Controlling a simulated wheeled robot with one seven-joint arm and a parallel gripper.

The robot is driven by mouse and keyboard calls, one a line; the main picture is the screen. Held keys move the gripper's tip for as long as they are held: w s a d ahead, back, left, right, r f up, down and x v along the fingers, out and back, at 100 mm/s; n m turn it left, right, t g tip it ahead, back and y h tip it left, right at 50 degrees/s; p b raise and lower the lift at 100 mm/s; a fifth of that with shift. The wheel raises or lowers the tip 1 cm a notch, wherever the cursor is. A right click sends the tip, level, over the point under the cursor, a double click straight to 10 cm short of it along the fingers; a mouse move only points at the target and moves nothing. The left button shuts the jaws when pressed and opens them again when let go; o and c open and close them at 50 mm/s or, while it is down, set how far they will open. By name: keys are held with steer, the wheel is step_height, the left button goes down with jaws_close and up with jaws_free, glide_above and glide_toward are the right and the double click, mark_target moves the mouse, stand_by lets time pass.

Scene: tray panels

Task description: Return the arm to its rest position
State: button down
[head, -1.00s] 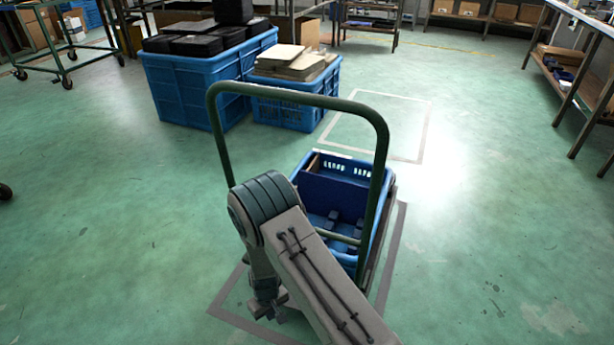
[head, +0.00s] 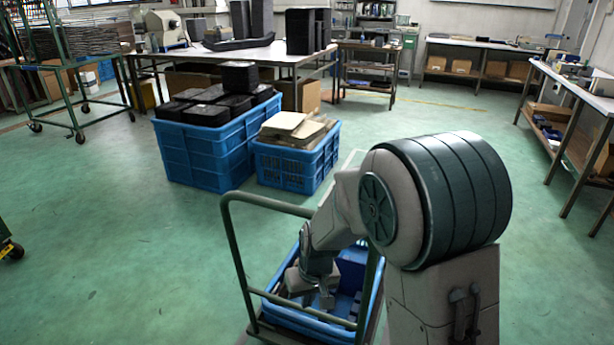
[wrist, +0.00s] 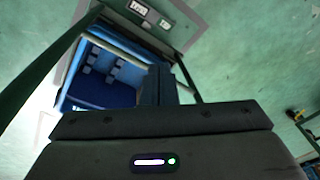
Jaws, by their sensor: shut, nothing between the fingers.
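My gripper (head: 318,296) shows in the head view at the end of my bent arm, in front of the blue crate on the cart. It is shut with nothing in it. In the wrist view the gripper's dark fingers (wrist: 160,84) are together, pointing toward the crate. My arm's large grey joint hides part of the cart and crate in the head view.
A green-handled cart (head: 226,225) carries a blue crate (head: 290,325) close to my arm. A blue bin of black blocks (head: 190,160) and a blue bin of flat pieces (head: 285,170) stand behind it. Open green floor lies to the left. Workbenches (head: 565,85) line the right.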

steer(key=s+d+r+m+p, duration=0.1)
steer(key=s+d+r+p, duration=0.4)
steer(key=r, duration=0.6)
steer(key=s+d+r+m+t+h+p, duration=0.1)
steer(key=s+d+r+p, duration=0.4)
steer(key=r, duration=0.6)
steer(key=s+d+r+m+p, duration=0.2)
steer(key=s+d+r+p, duration=0.3)
steer(key=r, duration=0.6)
steer(key=shift+s+t+p, duration=0.4)
steer(key=shift+s+p, duration=0.05)
steer(key=shift+s, duration=0.15)
